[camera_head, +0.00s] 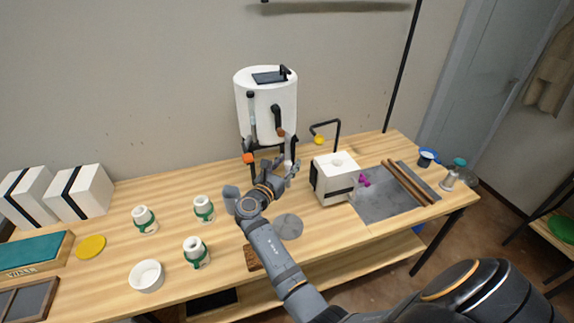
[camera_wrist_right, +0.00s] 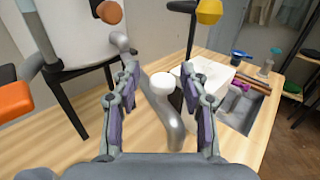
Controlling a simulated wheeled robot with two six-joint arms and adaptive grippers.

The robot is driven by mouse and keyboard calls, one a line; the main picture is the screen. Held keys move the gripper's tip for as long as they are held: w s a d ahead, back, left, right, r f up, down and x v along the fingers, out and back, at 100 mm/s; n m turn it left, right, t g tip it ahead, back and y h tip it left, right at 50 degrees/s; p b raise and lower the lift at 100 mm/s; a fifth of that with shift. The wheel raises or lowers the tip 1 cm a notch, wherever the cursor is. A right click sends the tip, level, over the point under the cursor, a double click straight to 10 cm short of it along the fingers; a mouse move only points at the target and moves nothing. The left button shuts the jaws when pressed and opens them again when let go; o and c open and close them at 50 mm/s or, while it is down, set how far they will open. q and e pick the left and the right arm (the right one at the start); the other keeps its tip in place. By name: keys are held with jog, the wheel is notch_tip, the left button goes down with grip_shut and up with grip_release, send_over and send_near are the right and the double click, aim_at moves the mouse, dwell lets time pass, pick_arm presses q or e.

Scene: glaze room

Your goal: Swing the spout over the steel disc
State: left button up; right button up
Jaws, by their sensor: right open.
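A white tank (camera_head: 266,105) stands on black legs at the back of the wooden table. A grey curved spout with a white round cap (camera_wrist_right: 162,83) shows in the right wrist view. In the head view, a white upright part (camera_head: 288,166) shows beside my gripper, below the tank. My right gripper (camera_head: 279,172) is open. In the right wrist view, its fingers (camera_wrist_right: 161,106) stand on either side of the spout, and I cannot tell whether they touch it. The steel disc (camera_head: 289,227) lies flat on the table in front of the tank. My left gripper is not in view.
A white box (camera_head: 335,180) stands right of the disc. Behind it, a black hooked pipe (camera_head: 338,134) ends in a yellow tip (camera_head: 319,141). Green-banded bottles (camera_head: 204,209) and a white bowl (camera_head: 146,276) stand at left. A grey slab (camera_head: 380,208) with brown sticks lies at right.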

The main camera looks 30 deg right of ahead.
notch_tip(320, 180, up, 10)
jog(key=shift+f, duration=0.1)
dwell(0.5)
